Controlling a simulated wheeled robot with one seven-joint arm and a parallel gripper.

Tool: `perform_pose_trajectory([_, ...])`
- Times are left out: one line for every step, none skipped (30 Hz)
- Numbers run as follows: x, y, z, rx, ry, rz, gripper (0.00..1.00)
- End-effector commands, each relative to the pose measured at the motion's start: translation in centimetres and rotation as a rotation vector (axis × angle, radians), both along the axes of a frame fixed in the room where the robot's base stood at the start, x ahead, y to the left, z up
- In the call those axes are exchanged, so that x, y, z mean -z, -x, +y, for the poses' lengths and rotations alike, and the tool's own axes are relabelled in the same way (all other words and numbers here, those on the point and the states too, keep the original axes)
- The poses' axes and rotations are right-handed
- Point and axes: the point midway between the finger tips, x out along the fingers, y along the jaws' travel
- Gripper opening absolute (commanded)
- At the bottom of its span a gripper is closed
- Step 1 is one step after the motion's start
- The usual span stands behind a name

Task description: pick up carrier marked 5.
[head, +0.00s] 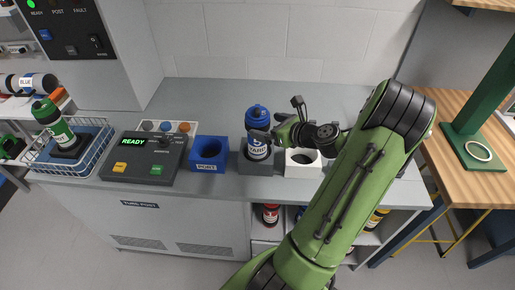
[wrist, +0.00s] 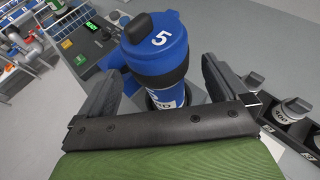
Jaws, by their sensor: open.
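The carrier marked 5 is a blue capsule with a black band and a white label; in the head view the carrier (head: 257,120) stands upright in a dark grey holder (head: 257,165) on the counter. In the wrist view the blue lid of the carrier (wrist: 153,48) shows a white 5 and a dark top knob. My gripper (head: 272,134) is at the carrier's right side in the head view. In the wrist view my open gripper (wrist: 160,85) has one finger on each side of the carrier. Whether the fingers touch it is not clear.
A blue port block (head: 209,153) stands left of the holder, and a white holder (head: 302,163) stands right. A control panel reading READY (head: 145,157) and a wire basket with a green carrier (head: 54,124) are further left. More carriers sit on shelves below the counter.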

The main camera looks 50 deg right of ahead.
Motion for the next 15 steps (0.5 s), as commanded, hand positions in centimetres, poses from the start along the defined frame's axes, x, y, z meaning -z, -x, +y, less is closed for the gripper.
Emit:
perform_pose_trajectory([0.2,-0.5,0.1,-0.003,-0.001,0.000,1.00])
perform_pose_trajectory([0.4,-1.0,0.1,-0.003,0.000,-0.001,1.00])
perform_pose_trajectory([0.6,-1.7,0.1,-0.004,0.000,-0.001,1.00])
perform_pose_trajectory([0.8,-2.3,0.1,-0.005,0.001,-0.001,1.00])
perform_pose_trajectory([1.0,-2.9,0.2,-0.004,0.000,-0.002,1.00])
perform_pose_trajectory([1.3,-3.6,0.2,-0.004,0.000,0.000,1.00])
perform_pose_trajectory([1.5,-4.0,0.1,-0.004,0.001,0.000,1.00])
perform_pose_trajectory([1.6,-4.4,0.1,-0.004,0.001,0.000,1.00])
perform_pose_trajectory([1.8,-4.8,0.1,-0.002,0.000,0.001,1.00])
perform_pose_trajectory([1.9,-5.0,0.0,-0.001,0.000,0.001,1.00])
perform_pose_trajectory([1.9,-5.1,0.0,-0.001,0.000,0.001,1.00])
perform_pose_trajectory([1.9,-5.1,0.0,0.000,0.001,0.001,1.00])
perform_pose_trajectory([1.9,-5.1,0.0,0.000,0.001,0.001,1.00])
perform_pose_trajectory([1.8,-5.1,0.0,0.000,0.001,0.001,1.00])
perform_pose_trajectory([1.8,-5.1,0.0,0.000,0.001,0.001,1.00])
